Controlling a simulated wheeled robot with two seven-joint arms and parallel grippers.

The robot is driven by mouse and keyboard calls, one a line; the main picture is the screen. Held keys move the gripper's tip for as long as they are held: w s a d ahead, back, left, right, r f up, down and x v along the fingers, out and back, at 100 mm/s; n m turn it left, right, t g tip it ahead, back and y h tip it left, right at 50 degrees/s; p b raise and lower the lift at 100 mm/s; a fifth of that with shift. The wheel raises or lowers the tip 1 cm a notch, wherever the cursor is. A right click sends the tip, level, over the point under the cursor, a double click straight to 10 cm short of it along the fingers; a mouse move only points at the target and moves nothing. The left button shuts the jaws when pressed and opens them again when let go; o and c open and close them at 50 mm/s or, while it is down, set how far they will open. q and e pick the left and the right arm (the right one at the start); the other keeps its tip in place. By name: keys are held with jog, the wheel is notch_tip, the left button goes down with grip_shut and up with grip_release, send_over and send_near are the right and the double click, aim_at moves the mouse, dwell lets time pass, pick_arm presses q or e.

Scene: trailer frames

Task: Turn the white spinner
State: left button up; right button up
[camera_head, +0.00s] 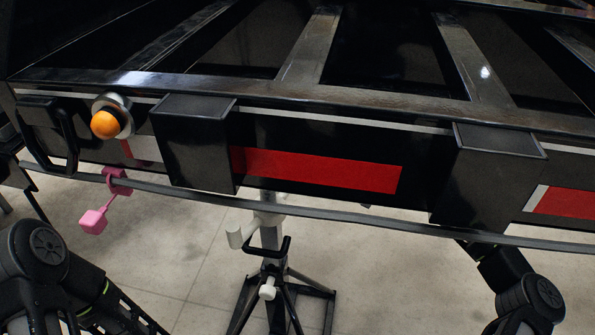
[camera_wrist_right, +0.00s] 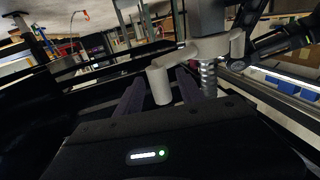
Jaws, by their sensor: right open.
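The white spinner (camera_wrist_right: 172,75) is a pale crank with a bent arm and a downward knob, in the middle of the right wrist view. A ribbed metal screw part (camera_wrist_right: 208,76) stands beside it. My right gripper (camera_wrist_right: 160,83) is open, its two dark fingers on either side of the spinner's knob in the picture; I cannot tell whether they touch it. In the head view a white bent part (camera_head: 238,236) shows on the stand below the trailer rail. My right arm reaches under the rail there, and its gripper is hidden. My left gripper is not clearly visible.
The black trailer frame (camera_head: 300,90) crosses the head view, with red reflective strips (camera_head: 320,170) and an orange light (camera_head: 105,124). A black tripod stand (camera_head: 268,300) is on the pale floor below. A pink tag (camera_head: 93,221) hangs at left. Blue bins (camera_wrist_right: 285,86) show in the right wrist view.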

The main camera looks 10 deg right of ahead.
jog(key=shift+c, duration=0.3)
grip_shut()
dwell(1.1)
